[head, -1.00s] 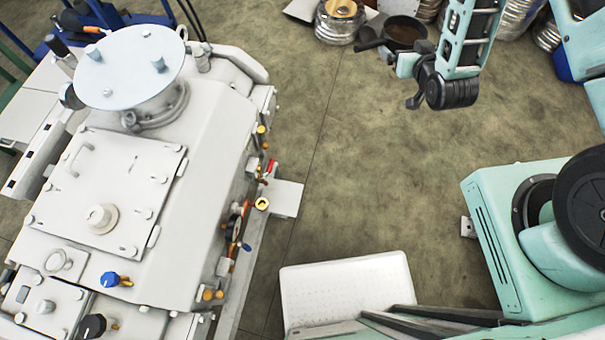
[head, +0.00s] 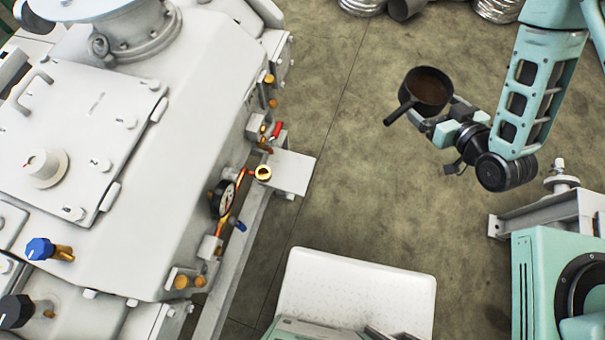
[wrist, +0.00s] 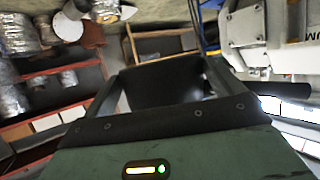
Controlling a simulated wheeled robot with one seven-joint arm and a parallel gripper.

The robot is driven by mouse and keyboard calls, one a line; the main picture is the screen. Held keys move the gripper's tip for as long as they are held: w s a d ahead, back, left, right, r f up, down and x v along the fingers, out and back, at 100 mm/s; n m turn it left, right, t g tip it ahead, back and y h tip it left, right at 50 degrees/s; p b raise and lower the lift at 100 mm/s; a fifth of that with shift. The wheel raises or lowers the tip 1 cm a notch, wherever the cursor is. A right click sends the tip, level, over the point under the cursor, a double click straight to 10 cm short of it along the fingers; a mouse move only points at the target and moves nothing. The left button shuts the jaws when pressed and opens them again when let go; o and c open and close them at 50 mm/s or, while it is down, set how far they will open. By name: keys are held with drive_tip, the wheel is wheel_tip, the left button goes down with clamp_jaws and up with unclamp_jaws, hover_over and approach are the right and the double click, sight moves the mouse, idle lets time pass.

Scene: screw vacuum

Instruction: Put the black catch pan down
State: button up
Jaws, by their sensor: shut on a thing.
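The black catch pan (head: 428,88) is a round dark pan with a brownish inside and a short handle pointing to the lower left. In the head view it is held above the concrete floor, right of the white vacuum machine. My gripper (head: 437,118) is shut on the pan at its near right side. In the wrist view the dark pan (wrist: 165,85) shows between the fingers of my gripper (wrist: 160,98), with its handle out to the right. The pan looks roughly level.
The large white machine (head: 150,150) fills the left, with a pressure gauge (head: 222,198) and a small ledge (head: 287,172) on its side. A white platform (head: 355,290) is at the bottom. A grey bracket (head: 550,212) stands at right. The floor (head: 345,190) between is clear.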

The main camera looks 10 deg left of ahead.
drive_tip(key=s+a+f+n+g+y+b, duration=0.1)
drive_tip(key=s+a+f+n+b, duration=0.1)
drive_tip(key=s+f+b, duration=0.2)
drive_tip(key=s+a+f+n+g+y+b, duration=0.2)
drive_tip(key=s+a+f+b, duration=0.1)
drive_tip(key=f+b, duration=0.4)
drive_tip(key=s+a+f+n+g+y+b, duration=0.1)
drive_tip(key=s+a+f+g+b, duration=0.1)
drive_tip(key=s+f+b, duration=0.3)
drive_tip(key=shift+s+a+f+n+y+b, duration=0.1)
drive_tip(key=shift+a+f+n+b, duration=0.1)
drive_tip(key=shift+f, duration=0.35)
drive_tip(key=shift+s+a+f+n+y+b, duration=0.1)
drive_tip(key=shift+s+a+f, duration=0.1)
drive_tip(key=shift+f, duration=0.4)
drive_tip(key=shift+s+a+f+n+y+b, duration=0.1)
drive_tip(key=shift+a+f, duration=0.1)
drive_tip(key=shift+f, duration=0.35)
drive_tip(key=b, duration=1.3)
hover_over(297, 178)
drive_tip(key=shift+d+f, duration=0.15)
drive_tip(key=shift+f, duration=0.1)
drive_tip(key=shift+f+b, duration=0.6)
drive_tip(key=shift+f, duration=1.35)
wheel_tip(297, 178, down, 3)
drive_tip(key=shift+f+b, duration=0.15)
drive_tip(key=shift+b, duration=0.8)
